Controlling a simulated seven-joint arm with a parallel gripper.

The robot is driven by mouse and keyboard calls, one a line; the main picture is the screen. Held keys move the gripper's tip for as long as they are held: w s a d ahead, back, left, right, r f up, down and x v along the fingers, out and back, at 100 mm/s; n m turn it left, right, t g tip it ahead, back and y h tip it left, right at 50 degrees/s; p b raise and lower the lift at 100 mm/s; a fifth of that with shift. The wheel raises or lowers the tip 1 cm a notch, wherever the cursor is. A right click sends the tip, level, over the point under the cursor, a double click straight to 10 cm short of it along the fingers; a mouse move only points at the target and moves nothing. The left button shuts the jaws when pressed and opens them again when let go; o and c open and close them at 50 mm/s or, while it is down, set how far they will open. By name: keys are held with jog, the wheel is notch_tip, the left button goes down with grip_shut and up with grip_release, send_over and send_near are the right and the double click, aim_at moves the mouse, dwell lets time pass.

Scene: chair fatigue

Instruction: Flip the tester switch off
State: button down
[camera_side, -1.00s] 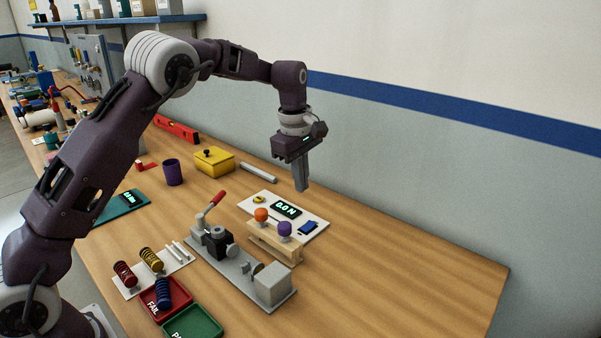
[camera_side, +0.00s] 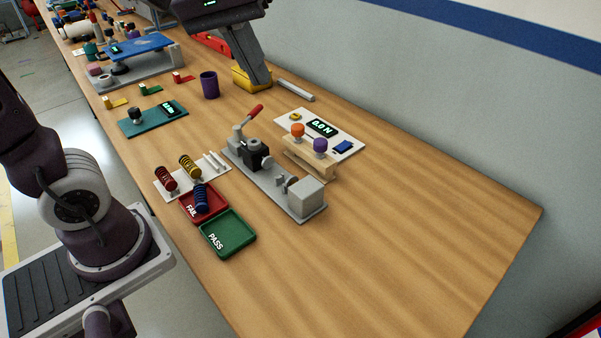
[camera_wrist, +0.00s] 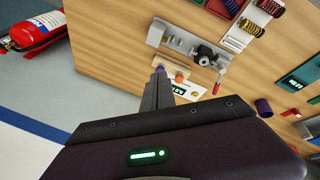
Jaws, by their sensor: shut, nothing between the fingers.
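The white tester panel (camera_side: 346,152) lies flat on the bench in the side view. Its display (camera_side: 322,128) is lit and reads 0.0 N. A small blue rocker-like switch (camera_side: 343,146) sits at its near right end; its tilt is too small to tell. A yellow knob (camera_side: 296,117) is at its far left end. My gripper (camera_side: 259,82) is shut and empty, in the air up and left of the panel in the picture, in front of a yellow box. In the wrist view my fingers (camera_wrist: 160,74) cover part of the panel (camera_wrist: 196,84), and I cannot make out the blue switch.
A wooden stand with orange and purple knobs (camera_side: 320,147) stands right before the panel. A grey clamp rig with a red lever (camera_side: 255,111) is to its left. Red and green trays (camera_side: 229,233) lie nearer. The bench's right part is clear. The wall runs behind.

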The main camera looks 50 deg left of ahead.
jog(key=s+d+f+m+t, duration=0.1)
jog(key=s+m, duration=0.3)
jog(key=s, duration=0.6)
jog(key=shift+f+m, duration=0.4)
jog(key=shift+f, duration=0.45)
jog(key=c, duration=1.9)
grip_release()
jog(key=s+f+m, duration=0.2)
jog(key=s, duration=0.1)
jog(key=shift+s+f+y, duration=0.1)
jog(key=shift+s+y, duration=0.05)
jog(key=shift+y, duration=0.25)
jog(key=o, duration=0.7)
jog(key=shift+y, duration=0.8)
jog(key=w, duration=0.4)
jog(key=w+a, duration=0.1)
jog(key=w, duration=0.2)
jog(key=w+a, duration=0.1)
jog(key=w, duration=0.3)
jog(key=shift+w+r, duration=0.3)
jog(key=shift+c, duration=0.2)
jog(key=h, duration=0.1)
send_over(346, 143)
jog(key=s, duration=0.5)
notch_tip(346, 143, down, 14)
jog(key=shift+g+h, duration=0.3)
jog(key=x, duration=0.9)
jog(key=shift+w+f, duration=0.1)
jog(key=shift+w, duration=0.05)
jog(key=shift+c, duration=0.4)
